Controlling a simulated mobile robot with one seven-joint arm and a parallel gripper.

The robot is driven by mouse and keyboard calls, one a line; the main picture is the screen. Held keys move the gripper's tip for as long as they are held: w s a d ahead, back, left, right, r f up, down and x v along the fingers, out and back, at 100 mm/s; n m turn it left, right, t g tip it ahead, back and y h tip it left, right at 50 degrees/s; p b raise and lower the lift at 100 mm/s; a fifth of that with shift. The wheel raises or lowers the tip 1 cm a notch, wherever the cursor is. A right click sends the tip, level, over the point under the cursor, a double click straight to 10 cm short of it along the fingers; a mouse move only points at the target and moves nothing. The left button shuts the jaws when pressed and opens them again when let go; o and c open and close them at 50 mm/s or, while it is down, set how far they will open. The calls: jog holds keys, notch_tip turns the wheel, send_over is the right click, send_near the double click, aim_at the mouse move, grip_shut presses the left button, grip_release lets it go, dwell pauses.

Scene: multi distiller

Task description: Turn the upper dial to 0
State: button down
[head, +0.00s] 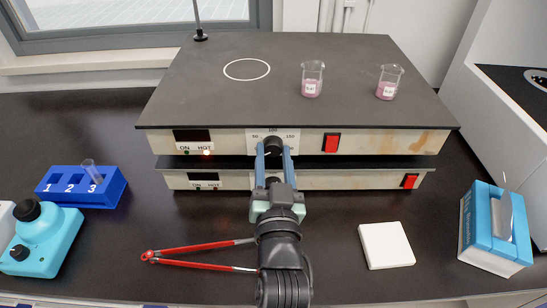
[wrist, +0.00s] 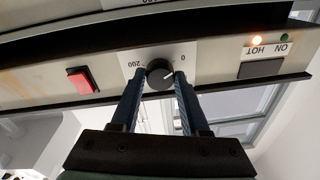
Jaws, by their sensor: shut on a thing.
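The upper dial (head: 273,146) is a round black knob on the front panel of the upper hot plate (head: 390,142). My gripper (head: 273,153) reaches up from the front, with one blue finger on each side of the dial, shut on it. In the wrist view, which is upside down, the dial (wrist: 160,73) sits between the two fingertips (wrist: 159,78). Its white pointer mark shows on the "0" side of the knob, but its exact setting is hard to read. The scale shows "0" and "200" there. My fingers partly hide the scale in the head view.
A lower hot plate (head: 340,180) sits directly beneath. Two beakers of pink liquid (head: 312,80) (head: 388,83) stand on the upper plate. The HOT lamp (head: 206,152) glows. Red-handled tongs (head: 200,254), a blue rack (head: 82,190), a white pad (head: 386,245) and a blue box (head: 490,235) lie around my arm.

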jog(key=shift+c, duration=2)
grip_release()
jog(key=s+f, duration=0.1)
jog(key=s, duration=1.2)
jog(key=shift+d, duration=0.3)
